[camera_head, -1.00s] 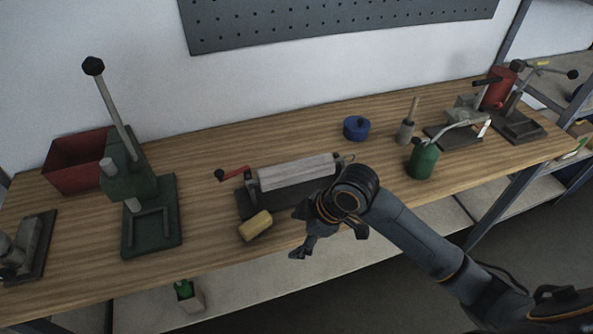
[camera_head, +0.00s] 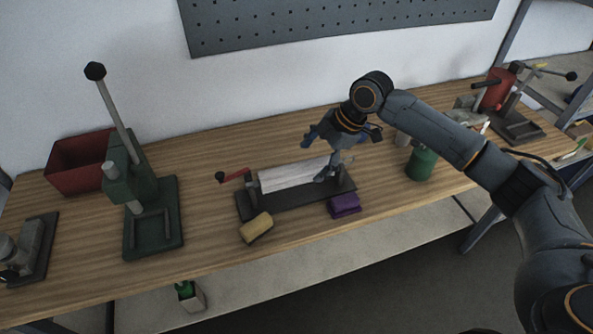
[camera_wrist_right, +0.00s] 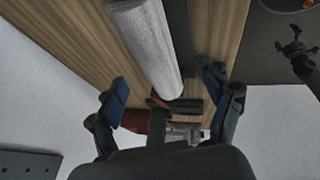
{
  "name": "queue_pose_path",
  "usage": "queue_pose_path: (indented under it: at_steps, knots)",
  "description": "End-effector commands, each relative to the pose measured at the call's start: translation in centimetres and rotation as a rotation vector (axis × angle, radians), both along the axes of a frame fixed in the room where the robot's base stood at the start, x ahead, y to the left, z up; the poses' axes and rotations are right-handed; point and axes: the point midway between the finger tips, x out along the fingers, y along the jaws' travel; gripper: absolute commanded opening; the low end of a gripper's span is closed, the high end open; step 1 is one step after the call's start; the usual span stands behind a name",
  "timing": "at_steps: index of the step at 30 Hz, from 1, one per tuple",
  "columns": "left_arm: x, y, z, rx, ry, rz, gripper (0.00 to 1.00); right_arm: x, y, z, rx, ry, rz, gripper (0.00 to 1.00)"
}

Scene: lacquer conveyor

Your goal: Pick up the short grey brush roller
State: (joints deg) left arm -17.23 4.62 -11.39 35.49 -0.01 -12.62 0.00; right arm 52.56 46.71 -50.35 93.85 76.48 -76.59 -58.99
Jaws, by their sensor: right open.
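A light grey roller (camera_head: 292,175) lies along a dark stand (camera_head: 262,204) with a red crank at its left end. It is the only roller I see that could be the brush roller. My right gripper (camera_head: 320,158) is over the right end of the roller, with its fingers apart and nothing seen in them. In the right wrist view the roller (camera_wrist_right: 150,45) runs into the gap between the spread fingers of my right gripper (camera_wrist_right: 164,79). I cannot tell whether a finger touches it.
A yellow block (camera_head: 256,228) and a purple block (camera_head: 345,205) lie in front of the stand. A green lever press (camera_head: 150,215) and a red bin (camera_head: 78,165) stand left. Wood between press and stand is clear.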

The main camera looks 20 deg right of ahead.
Motion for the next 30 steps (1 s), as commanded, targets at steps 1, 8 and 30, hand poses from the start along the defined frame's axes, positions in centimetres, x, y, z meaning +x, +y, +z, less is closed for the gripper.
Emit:
queue_pose_path:
  at_steps: [1, 8, 30]
  knots:
    - [0.0, 0.0, 0.3, 0.0, -0.001, 0.0, 0.97, 0.2, 0.3, -0.6, 0.001, 0.001, 0.0, 0.79]
    - [0.1, 0.0, 0.7, 0.0, -0.002, -0.001, 0.97, 0.6, 1.0, -2.1, 0.0, 0.0, 0.0, 0.79]
    - [0.2, -0.1, 2.5, -0.001, -0.003, -0.002, 0.97, 2.3, 2.6, -6.5, -0.001, -0.002, -0.001, 0.57]
